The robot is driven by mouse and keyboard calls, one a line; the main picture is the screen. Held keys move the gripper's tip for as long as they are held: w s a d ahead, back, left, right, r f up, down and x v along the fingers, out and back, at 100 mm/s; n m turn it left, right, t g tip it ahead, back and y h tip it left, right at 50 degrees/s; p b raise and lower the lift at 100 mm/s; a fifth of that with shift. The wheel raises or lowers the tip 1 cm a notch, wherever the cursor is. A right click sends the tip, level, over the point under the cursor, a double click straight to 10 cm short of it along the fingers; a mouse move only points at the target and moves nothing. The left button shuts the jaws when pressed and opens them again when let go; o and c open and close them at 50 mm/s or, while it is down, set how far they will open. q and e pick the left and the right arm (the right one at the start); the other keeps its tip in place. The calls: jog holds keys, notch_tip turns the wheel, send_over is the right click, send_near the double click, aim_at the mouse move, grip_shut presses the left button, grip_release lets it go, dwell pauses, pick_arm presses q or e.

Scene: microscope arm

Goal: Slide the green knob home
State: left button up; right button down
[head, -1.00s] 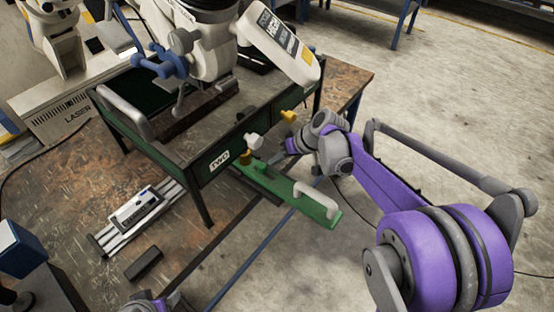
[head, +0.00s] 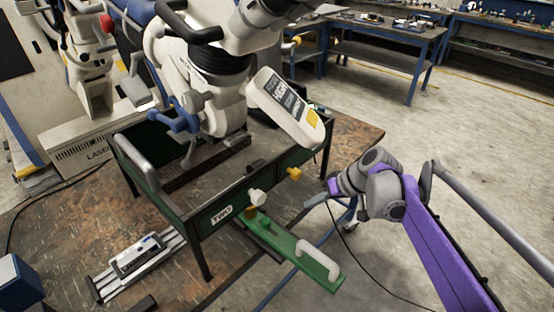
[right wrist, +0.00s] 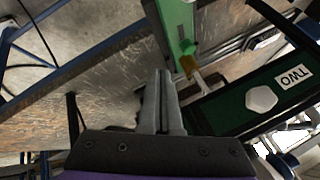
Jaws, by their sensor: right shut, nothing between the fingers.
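A green sliding bar (head: 285,245) with a white handle (head: 318,262) juts out from the front of the green-sided frame marked TWO (head: 235,205). A small green knob (right wrist: 188,47) sits on the bar in the right wrist view, beside a brass-coloured pin (right wrist: 190,66). My left gripper is out of view.
A white knob (head: 257,198) and a yellow knob (head: 294,174) stick out of the frame's front. The microscope (head: 225,95) stands above it. A silver rail device (head: 138,262) lies on the worn table. Open floor lies to the right.

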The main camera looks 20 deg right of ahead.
jog(key=s+a+f+h+p, duration=0.2)
jog(key=s+a, duration=0.1)
jog(key=s, duration=0.8)
jog(key=s+a+f+h+p, duration=0.1)
jog(key=s+a+h+p, duration=0.2)
jog(key=s, duration=0.8)
jog(key=shift+a+f+m+t+h, duration=0.3)
jog(key=shift+a+f+m, duration=0.05)
jog(key=shift+m, duration=0.05)
